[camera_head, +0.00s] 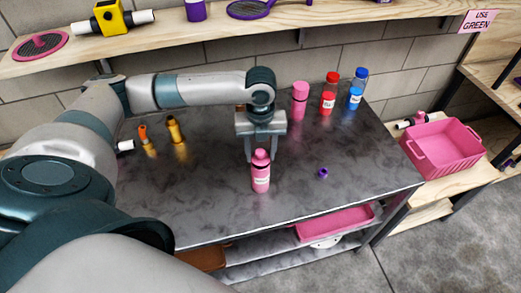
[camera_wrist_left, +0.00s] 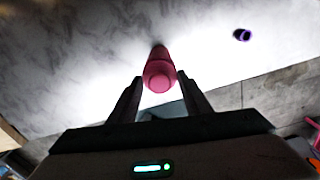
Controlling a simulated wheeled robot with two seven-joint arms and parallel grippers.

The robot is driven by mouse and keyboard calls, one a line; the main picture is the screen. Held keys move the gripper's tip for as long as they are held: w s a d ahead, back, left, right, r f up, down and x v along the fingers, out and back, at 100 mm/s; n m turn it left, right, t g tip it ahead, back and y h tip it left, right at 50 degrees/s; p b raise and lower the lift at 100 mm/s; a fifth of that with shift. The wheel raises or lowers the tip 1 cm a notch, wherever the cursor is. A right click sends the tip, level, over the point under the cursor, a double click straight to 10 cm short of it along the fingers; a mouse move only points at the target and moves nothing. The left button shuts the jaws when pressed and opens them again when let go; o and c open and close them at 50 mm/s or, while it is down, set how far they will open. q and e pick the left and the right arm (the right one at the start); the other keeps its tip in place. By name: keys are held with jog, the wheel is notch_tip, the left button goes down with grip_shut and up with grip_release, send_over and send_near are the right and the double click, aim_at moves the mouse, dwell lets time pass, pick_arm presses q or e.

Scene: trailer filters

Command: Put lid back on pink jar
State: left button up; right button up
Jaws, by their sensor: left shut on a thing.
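The pink jar (camera_head: 260,181) with a pale label stands upright near the front middle of the grey table. A pink lid (camera_head: 261,157) is at the jar's top, in line with it; I cannot tell if it is fully seated. My left gripper (camera_head: 262,155) points down, with its fingers on either side of the pink top. In the left wrist view the round pink lid (camera_wrist_left: 160,82) sits between the fingertips of the left gripper (camera_wrist_left: 160,88), which is shut on it. My right gripper is not in view.
A small purple cap (camera_head: 323,173) lies right of the jar. Orange bottles (camera_head: 176,130) stand left. A pink basket (camera_head: 443,148) is off to the right.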

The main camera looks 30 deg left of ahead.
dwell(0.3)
pick_arm(q)
jog(key=shift+f+p, duration=0.1)
jog(key=shift+p, duration=0.3)
dwell(0.8)
jog(key=shift+p, duration=0.5)
dwell(0.3)
dwell(0.4)
jog(key=o, duration=1.6)
